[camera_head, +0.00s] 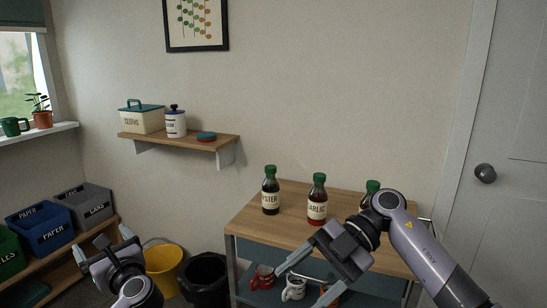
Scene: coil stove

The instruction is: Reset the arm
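My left gripper (103,247) is at the lower left, in front of the low shelf with bins. Its two fingers are spread with nothing between them. My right arm reaches in from the lower right, in front of the wooden-topped cart (262,222). My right gripper (300,285) points down and left with its fingers apart. A white mug (293,289) on the cart's lower shelf shows behind the gap between them, and I see nothing gripped.
An oyster bottle (270,192) and a garlic bottle (317,202) stand on the cart. A third bottle (371,188) is partly hidden by my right arm. A red mug (262,278) is below. A yellow bucket (163,267) and black bin (204,277) stand left of the cart.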

